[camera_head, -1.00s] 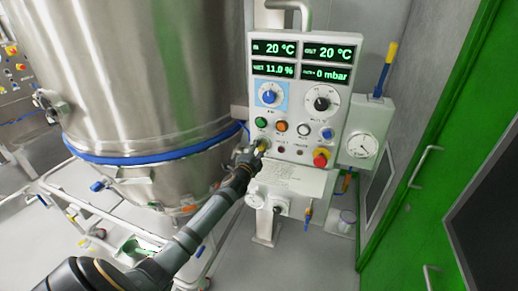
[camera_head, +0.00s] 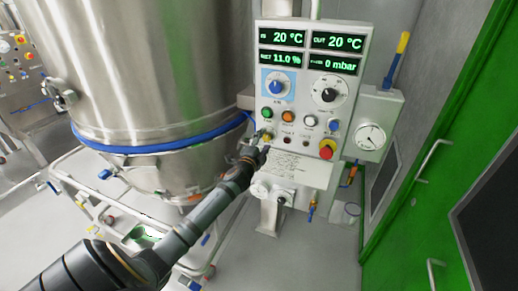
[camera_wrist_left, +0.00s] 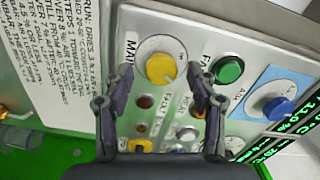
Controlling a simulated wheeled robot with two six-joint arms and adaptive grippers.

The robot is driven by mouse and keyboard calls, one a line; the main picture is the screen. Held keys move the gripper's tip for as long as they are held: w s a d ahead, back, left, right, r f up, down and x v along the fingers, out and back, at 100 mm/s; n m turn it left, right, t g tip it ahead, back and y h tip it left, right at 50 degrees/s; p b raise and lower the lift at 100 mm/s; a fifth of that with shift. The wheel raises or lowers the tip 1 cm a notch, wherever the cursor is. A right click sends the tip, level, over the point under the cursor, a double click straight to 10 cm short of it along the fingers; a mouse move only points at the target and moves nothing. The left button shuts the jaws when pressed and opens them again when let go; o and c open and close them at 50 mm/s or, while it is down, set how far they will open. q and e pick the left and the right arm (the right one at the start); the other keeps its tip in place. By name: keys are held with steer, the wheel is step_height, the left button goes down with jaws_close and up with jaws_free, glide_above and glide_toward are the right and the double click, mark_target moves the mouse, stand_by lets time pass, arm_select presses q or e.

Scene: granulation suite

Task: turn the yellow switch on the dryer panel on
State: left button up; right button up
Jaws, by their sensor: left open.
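The yellow switch (camera_wrist_left: 162,68) is a round knob on a pale dial plate, beside a label that reads in part "MAIN". In the head view it shows as a small yellow spot (camera_head: 267,137) at the lower left of the white dryer panel (camera_head: 264,60), partly hidden by my gripper. My left gripper (camera_wrist_left: 160,84) is open in the left wrist view. Its two dark fingers stand on either side of the knob, with a gap to each visible. I cannot tell whether the fingertips touch the panel. In the head view my left gripper (camera_head: 260,142) is at the panel's lower left. My right gripper is not in view.
Close to the knob are a green button (camera_wrist_left: 229,69) and a blue knob (camera_wrist_left: 278,110). A red emergency button (camera_head: 327,149) is at the panel's lower right. A steel vessel (camera_head: 150,75) stands left, a green door (camera_head: 425,190) right. Grey floor lies between.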

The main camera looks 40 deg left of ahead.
arm_select(q)
steer(key=v, duration=1)
steer(key=shift+s, duration=0.15)
steer(key=shift+d, duration=0.1)
steer(key=s+a+f+n+g, duration=0.2)
steer(key=f, duration=0.6)
steer(key=s+a+f+n+g+y, duration=0.1)
steer(key=s+a+f+g, duration=0.1)
steer(key=f, duration=0.7)
steer(key=s+a+f+n+g, duration=0.2)
steer(key=s+a+f, duration=0.1)
steer(key=f, duration=0.5)
steer(key=s+d+f+n+g+h, duration=0.1)
steer(key=s+d+f+g, duration=0.1)
steer(key=s+f, duration=0.55)
steer(key=s+d+f+n+g, duration=0.1)
steer(key=s+f+n+g, duration=0.3)
steer(key=f, duration=0.7)
steer(key=s+d+f+g+h, duration=0.1)
steer(key=s+d+f, duration=0.4)
steer(key=s, duration=0.4)
steer(key=s+d+f+n+g+h, duration=0.1)
steer(key=s+d+f+g, duration=0.1)
steer(key=s+d+f, duration=0.3)
steer(key=s+d+f+n+g+h, duration=0.1)
steer(key=s+d+f, duration=0.4)
steer(key=s, duration=0.8)
steer(key=shift+d+f, duration=0.2)
